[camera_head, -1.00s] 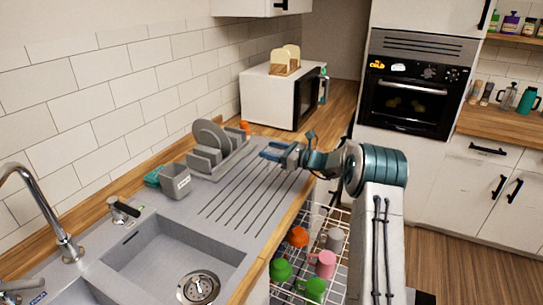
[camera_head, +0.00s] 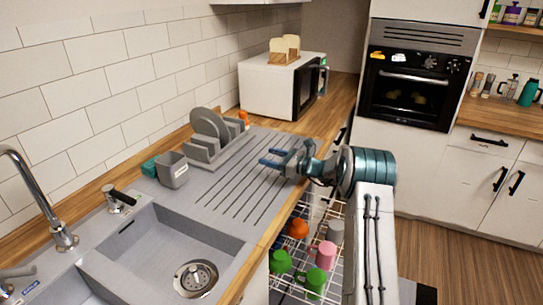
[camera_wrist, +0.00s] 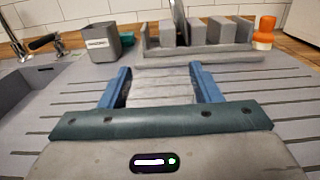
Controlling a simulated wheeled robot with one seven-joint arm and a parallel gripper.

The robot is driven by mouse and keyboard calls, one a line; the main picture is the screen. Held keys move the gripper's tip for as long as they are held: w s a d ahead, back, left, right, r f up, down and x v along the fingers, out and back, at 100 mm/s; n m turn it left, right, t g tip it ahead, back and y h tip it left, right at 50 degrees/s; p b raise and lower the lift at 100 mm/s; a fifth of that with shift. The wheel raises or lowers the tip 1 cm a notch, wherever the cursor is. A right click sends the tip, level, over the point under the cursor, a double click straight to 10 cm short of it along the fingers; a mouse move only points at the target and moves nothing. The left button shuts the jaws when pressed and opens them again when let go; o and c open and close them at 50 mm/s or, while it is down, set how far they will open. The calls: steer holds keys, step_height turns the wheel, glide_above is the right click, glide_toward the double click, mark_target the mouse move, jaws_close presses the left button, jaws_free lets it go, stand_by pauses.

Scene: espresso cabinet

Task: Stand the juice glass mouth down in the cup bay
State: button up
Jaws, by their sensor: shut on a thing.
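My gripper (camera_head: 272,157) is above the ribbed drainboard, right of the dish rack. In the wrist view its two blue fingers (camera_wrist: 165,76) stand apart, with a faint, pale, see-through shape between them. I take this to be the juice glass (camera_wrist: 165,90); its outline is unclear, and I cannot tell which way its mouth faces. The pulled-out wire rack (camera_head: 296,284) below the counter edge holds orange, green, pink and grey mugs. I cannot tell which part is the cup bay.
The grey dish rack (camera_head: 200,154) with plates and a grey caddy (camera_head: 173,170) stand along the wall. The sink (camera_head: 150,250) is at left front. An orange-capped item (camera_wrist: 264,32) stands beyond the dish rack. The ribbed drainboard (camera_head: 235,190) is clear.

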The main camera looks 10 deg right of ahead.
steer(key=o, duration=1.2)
steer(key=shift+r, duration=0.1)
steer(key=shift+s+d, duration=0.2)
steer(key=shift+d, duration=0.05)
steer(key=b+v, duration=0.2)
steer(key=v, duration=1.1)
